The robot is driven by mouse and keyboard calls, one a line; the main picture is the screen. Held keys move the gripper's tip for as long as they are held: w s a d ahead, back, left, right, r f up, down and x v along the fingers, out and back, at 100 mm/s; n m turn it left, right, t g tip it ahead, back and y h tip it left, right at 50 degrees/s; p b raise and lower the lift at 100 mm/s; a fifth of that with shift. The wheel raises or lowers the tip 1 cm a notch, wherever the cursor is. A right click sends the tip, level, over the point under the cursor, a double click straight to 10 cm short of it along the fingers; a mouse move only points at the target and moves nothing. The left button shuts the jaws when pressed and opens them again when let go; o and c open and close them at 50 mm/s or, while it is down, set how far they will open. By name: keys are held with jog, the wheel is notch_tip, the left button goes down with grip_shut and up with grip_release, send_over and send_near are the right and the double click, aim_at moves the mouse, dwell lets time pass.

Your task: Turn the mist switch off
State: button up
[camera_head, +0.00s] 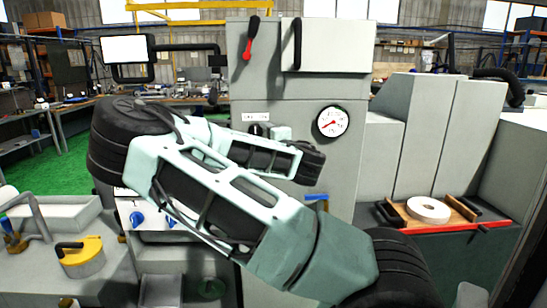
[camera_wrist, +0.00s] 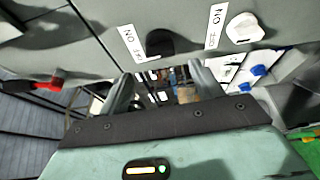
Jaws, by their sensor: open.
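In the wrist view, a black rotary knob (camera_wrist: 160,44) sits on the grey panel beside an ON/OFF label (camera_wrist: 132,42). A white knob (camera_wrist: 245,28) is to its right, with its own ON/OFF label (camera_wrist: 215,27). I cannot read which is the mist switch or make out the black knob's setting. My gripper (camera_wrist: 162,73) is open and empty. Its two fingers stand apart below the black knob in the picture, which lies roughly in line with the gap; no contact is visible. In the head view, a black knob (camera_head: 256,130) shows under a small label plate; my arm hides the panel below.
A red-handled lever (camera_head: 248,48) and a dial gauge (camera_head: 333,121) are on the grey cabinet (camera_head: 300,90). Blue knobs (camera_head: 137,219) show at lower left; they also show in the wrist view (camera_wrist: 250,72). A wooden tray (camera_head: 462,208) with a white ring is at right.

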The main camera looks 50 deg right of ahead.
jog(key=b+v, duration=0.4)
jog(key=b, duration=0.7)
jog(key=shift+s+a, duration=0.1)
jog(key=shift+s, duration=0.25)
